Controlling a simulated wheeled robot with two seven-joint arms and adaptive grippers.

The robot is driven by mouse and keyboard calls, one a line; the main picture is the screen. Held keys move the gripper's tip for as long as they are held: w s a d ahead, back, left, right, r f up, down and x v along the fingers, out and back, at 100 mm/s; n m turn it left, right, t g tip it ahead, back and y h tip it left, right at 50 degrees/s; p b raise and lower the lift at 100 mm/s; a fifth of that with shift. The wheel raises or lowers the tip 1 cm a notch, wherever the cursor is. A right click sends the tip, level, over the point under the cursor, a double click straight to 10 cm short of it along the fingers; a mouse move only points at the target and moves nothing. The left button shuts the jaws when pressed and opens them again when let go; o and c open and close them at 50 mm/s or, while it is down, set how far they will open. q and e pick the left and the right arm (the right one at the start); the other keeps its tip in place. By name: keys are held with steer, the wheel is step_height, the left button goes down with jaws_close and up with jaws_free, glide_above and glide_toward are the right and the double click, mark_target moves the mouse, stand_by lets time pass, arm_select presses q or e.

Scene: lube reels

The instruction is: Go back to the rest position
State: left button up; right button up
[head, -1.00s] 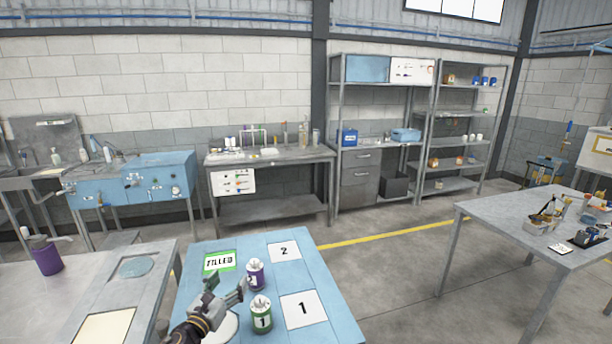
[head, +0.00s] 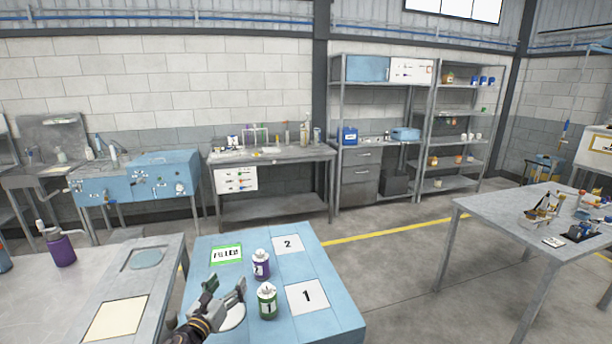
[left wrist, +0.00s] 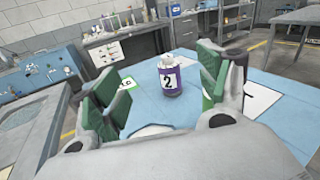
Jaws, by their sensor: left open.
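My left gripper (head: 222,297) is open and empty over the near left part of the blue table (head: 335,322). It also shows in the left wrist view (left wrist: 158,85), with its green-padded fingers spread wide. A purple can marked 2 (head: 261,265) stands upright behind the fingers, apart from them; the left wrist view shows it (left wrist: 170,78) between and beyond them. A green can marked 1 (head: 267,301) stands upright just right of the gripper. My right gripper is not in view.
The table bears a green-framed FILLED card (head: 226,254), a card 2 (head: 288,244), a card 1 (head: 307,296) and a white disc partly behind the gripper. A grey table (head: 165,257) with a purple bottle (head: 60,248) stands left. Another cluttered table (head: 490,222) stands right.

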arm_select(q)
steer(key=s+a+f+n+g+y, duration=0.1)
steer(key=s+f+n+g+y, duration=0.25)
steer(key=s+n, duration=0.55)
steer(key=s+a+f+n+g+y, duration=0.1)
steer(key=s+f+n+g+y, duration=0.3)
steer(key=n, duration=1)
steer(key=s+d+f+n+g+h, duration=0.25)
steer(key=s+n, duration=0.35)
steer(key=s, duration=0.4)
steer(key=s+d+f+n+g+h, duration=0.15)
steer(key=s+n+g, duration=0.35)
steer(key=s, duration=0.5)
steer(key=s+a+f+n+p, duration=0.1)
steer(key=s+f+p, duration=0.1)
steer(key=f, duration=1.3)
steer(key=s+f+p, duration=0.2)
steer(key=f, duration=1.4)
steer(key=s+a+f+p, duration=0.2)
steer(key=s+f, duration=0.5)
steer(key=s, duration=0.3)
steer(key=s+a+f+g+p, duration=0.1)
steer(key=s+a+f, duration=0.1)
steer(key=s+f, duration=0.6)
steer(key=s, duration=0.3)
steer(key=shift+p, duration=0.4)
